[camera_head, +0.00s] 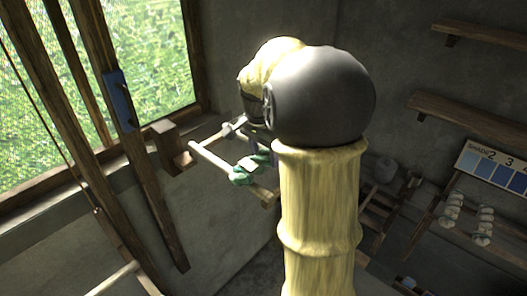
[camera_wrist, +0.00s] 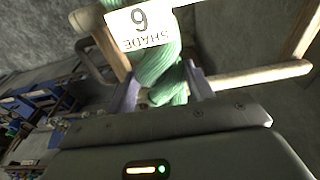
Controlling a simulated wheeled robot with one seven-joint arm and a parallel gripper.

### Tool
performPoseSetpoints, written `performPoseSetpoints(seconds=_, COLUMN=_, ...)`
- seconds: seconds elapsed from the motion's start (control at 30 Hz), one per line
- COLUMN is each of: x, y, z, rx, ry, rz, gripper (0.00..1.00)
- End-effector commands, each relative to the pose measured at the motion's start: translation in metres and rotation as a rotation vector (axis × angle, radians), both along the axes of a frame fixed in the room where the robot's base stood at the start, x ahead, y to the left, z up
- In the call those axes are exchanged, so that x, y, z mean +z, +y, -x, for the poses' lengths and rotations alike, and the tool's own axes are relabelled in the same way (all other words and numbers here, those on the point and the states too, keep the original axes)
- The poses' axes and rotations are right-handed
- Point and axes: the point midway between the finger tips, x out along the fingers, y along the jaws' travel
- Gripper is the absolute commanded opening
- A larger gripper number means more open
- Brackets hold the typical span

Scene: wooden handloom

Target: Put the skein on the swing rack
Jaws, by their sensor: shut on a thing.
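A green skein (camera_head: 243,174) with a white tag hangs at my gripper in the head view, close to the end of a pale wooden rod. The rack's pale rods (camera_head: 212,162) stick out near a wooden block on the upright post. In the wrist view a rod (camera_wrist: 262,75) lies right beside the skein. I cannot tell whether the skein is around a rod. My arm hides part of the rack.
Loom beams (camera_head: 95,60) and a window fill the left. A blue plate (camera_head: 119,100) sits on the post. At right are wall shelves (camera_head: 470,118), a shade card (camera_head: 495,167) and a stand with several pale skeins (camera_head: 484,224). Wooden frames stand behind my arm.

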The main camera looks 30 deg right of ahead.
Motion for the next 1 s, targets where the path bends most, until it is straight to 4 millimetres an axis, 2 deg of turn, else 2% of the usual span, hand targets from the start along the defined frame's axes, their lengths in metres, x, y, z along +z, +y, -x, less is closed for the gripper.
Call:
performPoseSetpoints(seconds=0.23, x=-0.004, y=0.000, z=0.000, rx=0.000, ry=0.000, rz=0.000, gripper=0.26)
performPoseSetpoints(seconds=0.27, x=-0.003, y=0.000, z=0.000, rx=0.000, ry=0.000, rz=0.000, gripper=0.58)
performPoseSetpoints(seconds=0.33, x=-0.003, y=0.000, z=0.000, rx=0.000, ry=0.000, rz=0.000, gripper=0.72)
performPoseSetpoints(seconds=0.37, x=-0.003, y=0.000, z=0.000, rx=0.000, ry=0.000, rz=0.000, gripper=0.74)
performPoseSetpoints(seconds=0.77, x=0.003, y=0.000, z=0.000, rx=-0.001, ry=-0.001, rz=0.001, gripper=0.74)
performPoseSetpoints(seconds=0.87, x=0.014, y=0.001, z=0.000, rx=-0.001, ry=-0.003, rz=0.001, gripper=0.74)
performPoseSetpoints(seconds=1.0, x=0.038, y=0.003, z=0.001, rx=-0.001, ry=-0.006, rz=0.002, gripper=0.74)
